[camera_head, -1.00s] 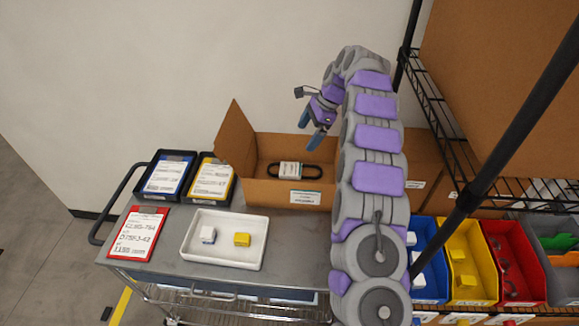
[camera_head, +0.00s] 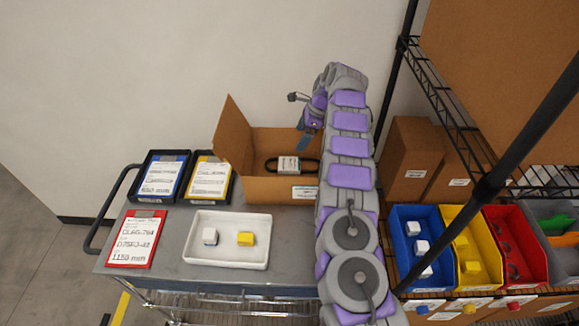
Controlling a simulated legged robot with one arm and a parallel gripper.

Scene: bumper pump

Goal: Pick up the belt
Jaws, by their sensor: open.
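A black belt with a white label sleeve (camera_head: 289,164) lies inside an open cardboard box (camera_head: 270,189) on the grey cart. My gripper (camera_head: 304,137) is above the right part of the box, with blue fingertips pointing down. It is open and empty, above and slightly right of the belt, apart from it. My arm partly hides the right side of the box.
A white tray (camera_head: 227,262) holding a white and a yellow block sits at the cart's front. A red sign (camera_head: 137,238) and blue and yellow sign trays (camera_head: 160,177) are at left. Coloured bins (camera_head: 424,292) and a wire shelf with black posts stand right.

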